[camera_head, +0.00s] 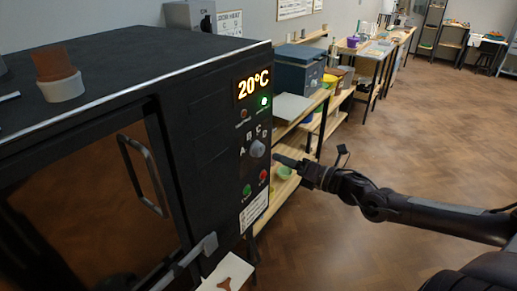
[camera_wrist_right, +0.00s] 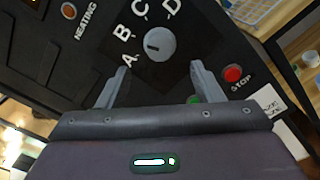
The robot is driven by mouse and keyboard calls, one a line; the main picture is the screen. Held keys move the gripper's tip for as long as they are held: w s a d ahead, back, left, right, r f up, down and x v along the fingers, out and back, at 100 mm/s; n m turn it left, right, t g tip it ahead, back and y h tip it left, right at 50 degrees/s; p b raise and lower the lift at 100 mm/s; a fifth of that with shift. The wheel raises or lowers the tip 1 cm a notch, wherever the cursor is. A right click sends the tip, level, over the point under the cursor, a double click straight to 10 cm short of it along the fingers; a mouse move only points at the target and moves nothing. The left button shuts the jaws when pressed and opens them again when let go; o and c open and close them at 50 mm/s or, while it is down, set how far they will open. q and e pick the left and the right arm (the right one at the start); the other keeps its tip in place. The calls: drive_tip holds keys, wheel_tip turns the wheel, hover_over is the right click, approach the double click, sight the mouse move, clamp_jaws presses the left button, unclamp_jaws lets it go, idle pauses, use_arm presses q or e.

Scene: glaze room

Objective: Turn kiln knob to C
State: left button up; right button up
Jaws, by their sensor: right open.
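The kiln knob (camera_head: 257,148) is a round grey dial on the black kiln's front panel, with letters A, B, C and D around it. In the right wrist view the knob (camera_wrist_right: 160,43) shows a short dark mark on its left part, on the side of A; its exact setting is hard to tell. My right gripper (camera_head: 279,159) is just right of the knob in the head view. In the right wrist view its two fingers (camera_wrist_right: 159,70) are apart and empty, with the knob just beyond and between their tips, seemingly untouched. My left gripper is not in view.
The panel has a lit 20°C display (camera_head: 254,86), a green light (camera_head: 264,101), a green button (camera_head: 247,190) and a red stop button (camera_wrist_right: 232,73). The kiln door handle (camera_head: 146,175) sticks out at left. A wooden shelf (camera_head: 302,128) stands behind; open floor lies at right.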

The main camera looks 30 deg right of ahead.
sight(262, 151)
drive_tip(key=b+x, duration=0.1)
drive_tip(key=x, duration=0.2)
drive_tip(key=shift+d, duration=0.1)
drive_tip(key=shift+w+a+r+b, duration=0.1)
drive_tip(key=shift+w+a+b, duration=0.25)
drive_tip(key=shift+w, duration=0.25)
drive_tip(key=shift+w+r, duration=0.1)
drive_tip(key=shift+w, duration=0.15)
drive_tip(key=shift+x, duration=1.15)
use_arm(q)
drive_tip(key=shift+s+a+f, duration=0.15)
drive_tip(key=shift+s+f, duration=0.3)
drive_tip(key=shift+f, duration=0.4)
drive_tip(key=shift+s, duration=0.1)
use_arm(e)
drive_tip(key=c, duration=1)
